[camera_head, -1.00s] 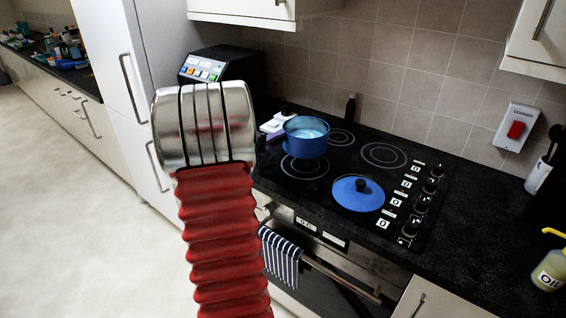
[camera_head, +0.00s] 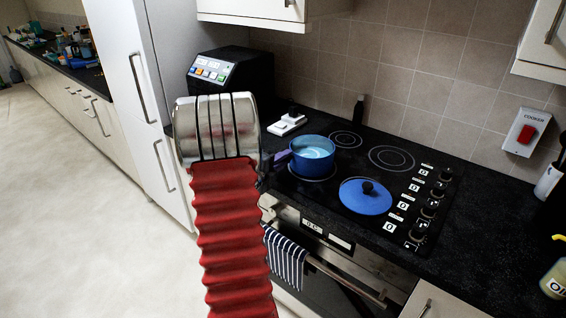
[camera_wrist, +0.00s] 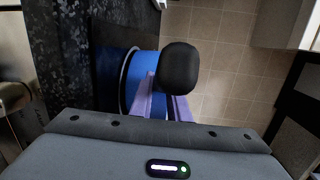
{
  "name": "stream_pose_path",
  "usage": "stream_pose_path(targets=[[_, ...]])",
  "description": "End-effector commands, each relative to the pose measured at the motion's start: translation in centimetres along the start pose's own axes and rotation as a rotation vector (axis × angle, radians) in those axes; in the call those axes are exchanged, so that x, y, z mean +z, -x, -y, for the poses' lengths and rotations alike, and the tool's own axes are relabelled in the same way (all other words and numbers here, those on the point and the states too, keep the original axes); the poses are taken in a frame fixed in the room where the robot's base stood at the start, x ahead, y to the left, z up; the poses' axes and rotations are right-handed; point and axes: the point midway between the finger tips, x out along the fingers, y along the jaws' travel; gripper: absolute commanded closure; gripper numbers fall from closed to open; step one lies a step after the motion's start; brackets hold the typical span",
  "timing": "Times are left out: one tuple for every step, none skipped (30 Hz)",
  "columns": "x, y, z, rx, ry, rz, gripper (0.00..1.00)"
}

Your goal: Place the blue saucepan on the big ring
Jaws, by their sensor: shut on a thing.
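The blue saucepan (camera_head: 312,158), open-topped with pale contents, is upright at the front-left ring (camera_head: 309,177) of the black hob. It covers most of that ring; I cannot tell whether its base touches. My gripper (camera_head: 281,158) is at the pan's left side, mostly hidden behind my arm. In the wrist view its purple fingers (camera_wrist: 163,102) are shut on the saucepan (camera_wrist: 140,80) by a dark rounded piece, seemingly the handle. Two bare rings lie behind, a smaller back-left one (camera_head: 346,139) and a wider back-right one (camera_head: 391,159).
A blue lid (camera_head: 365,197) with a black knob lies on the hob's front right. Control knobs (camera_head: 430,208) line the right edge. A dark bottle (camera_head: 359,108) stands behind, a white item (camera_head: 287,124) behind left. A black appliance (camera_head: 229,78) is at left.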

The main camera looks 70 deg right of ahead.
Motion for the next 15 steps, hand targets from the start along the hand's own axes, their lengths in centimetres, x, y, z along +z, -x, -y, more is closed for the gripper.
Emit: stream_pose_path(targets=[[0.03, -0.08, -0.12, -0.006, 0.000, 0.001, 1.00], [0.02, -0.09, -0.22, -0.006, 0.000, 0.001, 1.00], [0.02, -0.10, -0.29, -0.007, -0.001, 0.001, 1.00], [0.02, -0.11, -0.31, -0.007, -0.002, 0.001, 1.00], [0.02, -0.11, -0.31, -0.007, -0.002, 0.001, 1.00], [0.02, -0.11, -0.29, -0.007, -0.002, 0.001, 1.00], [0.02, -0.11, -0.29, -0.007, -0.002, 0.001, 1.00], [0.01, -0.11, -0.29, -0.007, -0.002, 0.001, 1.00], [0.01, -0.11, -0.29, -0.007, -0.002, 0.001, 1.00], [0.01, -0.11, -0.29, -0.007, -0.002, 0.001, 1.00], [0.01, -0.11, -0.31, -0.007, -0.002, 0.001, 1.00], [0.00, -0.12, -0.38, -0.007, -0.002, 0.001, 1.00], [0.00, -0.13, -0.45, -0.006, -0.002, 0.001, 1.00], [-0.01, -0.14, -0.51, -0.006, -0.002, 0.001, 1.00], [-0.07, -0.12, -0.75, -0.001, -0.001, 0.000, 0.82]])
